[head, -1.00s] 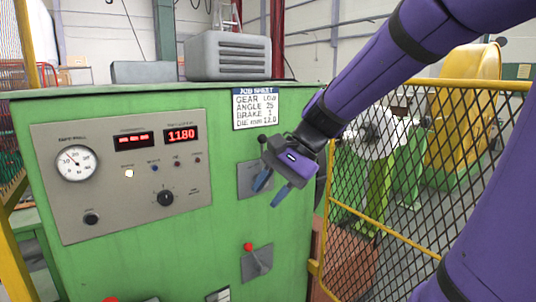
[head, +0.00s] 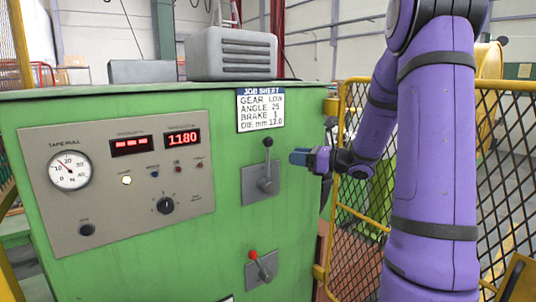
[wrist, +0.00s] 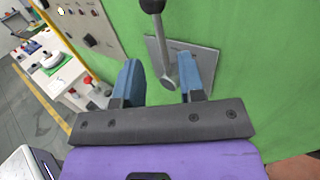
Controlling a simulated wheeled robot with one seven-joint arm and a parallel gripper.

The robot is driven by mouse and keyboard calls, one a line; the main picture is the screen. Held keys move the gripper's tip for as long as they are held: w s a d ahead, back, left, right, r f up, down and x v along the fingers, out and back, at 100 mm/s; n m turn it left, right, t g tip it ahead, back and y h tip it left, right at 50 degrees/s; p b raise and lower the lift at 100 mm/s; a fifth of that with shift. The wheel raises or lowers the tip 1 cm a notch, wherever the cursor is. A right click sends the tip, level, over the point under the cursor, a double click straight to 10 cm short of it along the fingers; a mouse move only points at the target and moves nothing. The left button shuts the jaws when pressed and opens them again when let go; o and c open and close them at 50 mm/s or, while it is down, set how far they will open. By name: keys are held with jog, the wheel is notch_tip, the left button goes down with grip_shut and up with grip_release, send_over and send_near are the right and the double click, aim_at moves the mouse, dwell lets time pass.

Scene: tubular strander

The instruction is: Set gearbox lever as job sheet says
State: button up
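The job sheet (head: 260,110) on the green cabinet reads GEAR LOW, ANGLE 25, BRAKE 1, DIE mm 12.0. Below it a grey plate carries a lever with a black knob (head: 267,142); the lever stands roughly upright. My gripper (head: 300,157) is at the right of this lever, its blue fingers pointing left. In the wrist view my gripper (wrist: 162,82) is open, with its two blue fingers apart. The lever's shaft (wrist: 162,42) and pivot show beyond and between the fingertips; no contact is clear. The plate's label is too small to read.
A red-knobbed lever (head: 260,266) is lower on the cabinet. A panel (head: 110,205) with a gauge, displays reading 1180, and knobs is at left. A yellow-framed mesh fence (head: 352,215) stands close at the right, behind my arm.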

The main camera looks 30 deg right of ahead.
jog(key=x, duration=0.9)
jog(key=shift+w+a, duration=0.15)
jog(key=shift+a, duration=0.05)
jog(key=shift+c, duration=0.4)
grip_shut()
